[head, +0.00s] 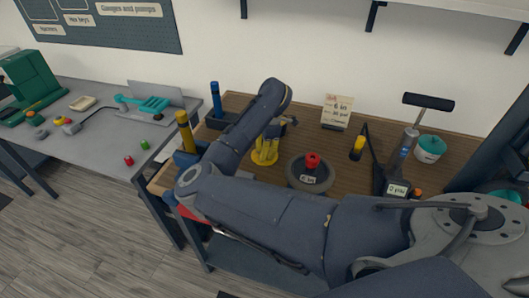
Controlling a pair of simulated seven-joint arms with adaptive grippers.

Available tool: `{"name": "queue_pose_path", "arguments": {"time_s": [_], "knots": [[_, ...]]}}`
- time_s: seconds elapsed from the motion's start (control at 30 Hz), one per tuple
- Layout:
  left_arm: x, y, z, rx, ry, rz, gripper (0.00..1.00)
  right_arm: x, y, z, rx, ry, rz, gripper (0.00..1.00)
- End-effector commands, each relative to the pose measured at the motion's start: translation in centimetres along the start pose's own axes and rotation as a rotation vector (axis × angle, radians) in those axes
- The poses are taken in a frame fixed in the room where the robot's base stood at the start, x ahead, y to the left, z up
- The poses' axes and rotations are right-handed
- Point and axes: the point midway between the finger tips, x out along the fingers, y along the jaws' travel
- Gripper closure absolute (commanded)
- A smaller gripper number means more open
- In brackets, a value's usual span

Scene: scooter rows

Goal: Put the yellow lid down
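The yellow lid (265,156) shows in the head view as a yellow round piece with a raised middle, on or just above the wooden bench (345,150). I cannot tell whether it touches the wood. My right arm comes in from the right, bends at the left and reaches down, with the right gripper (278,131) right at the top of the yellow piece. The gripper is small and partly hidden by my own arm, so its fingers cannot be read as open or shut. My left gripper is not in view.
A dark round dish (296,178) with a red knob (312,161) sits right of the yellow piece. A black-handled pump (428,102), a teal-and-white pot (429,149) and a card (337,110) stand farther right. A yellow cylinder (184,132) stands at the bench's left end.

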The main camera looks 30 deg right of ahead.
Motion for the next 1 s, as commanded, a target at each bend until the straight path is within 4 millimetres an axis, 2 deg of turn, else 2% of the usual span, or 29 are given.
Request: {"name": "queue_pose_path", "arguments": {"time_s": [0.33,0.47,1.0], "knots": [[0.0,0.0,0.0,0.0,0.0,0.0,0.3,0.1,-0.1,0.0,0.001,0.001,-0.003,0.73],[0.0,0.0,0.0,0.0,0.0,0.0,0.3,-0.6,-0.1,0.0,0.001,0.001,-0.002,0.73],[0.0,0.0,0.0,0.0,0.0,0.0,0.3,-9.4,0.1,-0.1,0.002,0.003,0.002,0.73]]}}
